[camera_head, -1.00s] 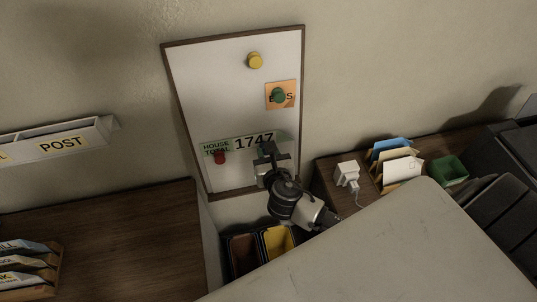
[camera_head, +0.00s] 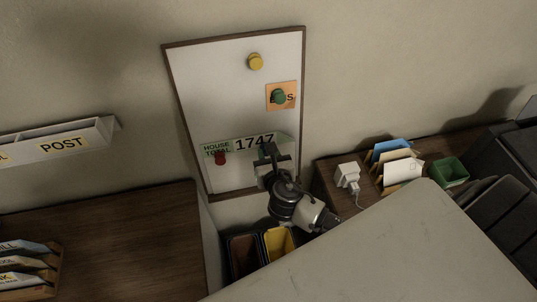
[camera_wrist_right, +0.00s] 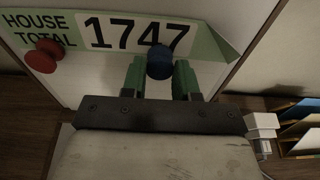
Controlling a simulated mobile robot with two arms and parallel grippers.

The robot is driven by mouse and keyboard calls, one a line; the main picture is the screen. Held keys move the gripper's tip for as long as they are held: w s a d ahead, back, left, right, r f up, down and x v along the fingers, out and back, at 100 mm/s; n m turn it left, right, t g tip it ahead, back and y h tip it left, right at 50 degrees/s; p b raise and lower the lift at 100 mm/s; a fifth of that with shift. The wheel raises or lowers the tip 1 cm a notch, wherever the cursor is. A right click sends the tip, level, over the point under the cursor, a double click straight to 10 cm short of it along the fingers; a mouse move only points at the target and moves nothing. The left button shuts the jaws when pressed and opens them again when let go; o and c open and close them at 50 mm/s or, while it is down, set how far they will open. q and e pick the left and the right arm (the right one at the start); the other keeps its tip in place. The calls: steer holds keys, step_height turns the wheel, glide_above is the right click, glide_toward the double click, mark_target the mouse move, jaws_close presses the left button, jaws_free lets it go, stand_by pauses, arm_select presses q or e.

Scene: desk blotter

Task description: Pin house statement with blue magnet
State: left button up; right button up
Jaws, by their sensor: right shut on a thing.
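The house statement (camera_head: 216,147) is a pale green strip reading "HOUSE TOTAL 1747", low on the white board (camera_head: 215,90). It also shows in the right wrist view (camera_wrist_right: 70,22), where its right end looks bent away from the board. A red magnet (camera_wrist_right: 45,57) sits at its lower left. My right gripper (camera_wrist_right: 160,72) is shut on the blue magnet (camera_wrist_right: 160,62), which overlaps the strip's lower edge below the number. I cannot tell whether the magnet touches the paper. My left gripper is not in view.
A yellow magnet (camera_head: 255,62) and a green magnet (camera_head: 278,96) on an orange note are higher on the board. A white plug (camera_head: 347,175) and a letter rack with envelopes (camera_head: 403,170) stand right. Bins (camera_head: 278,243) are below. A POST shelf (camera_head: 62,145) is left.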

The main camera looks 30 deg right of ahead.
steer(key=o, duration=0.9)
steer(key=shift+s, duration=0.15)
steer(key=b+v, duration=0.1)
steer(key=v, duration=0.9)
steer(key=shift+s+b, duration=0.3)
steer(key=shift+b, duration=0.05)
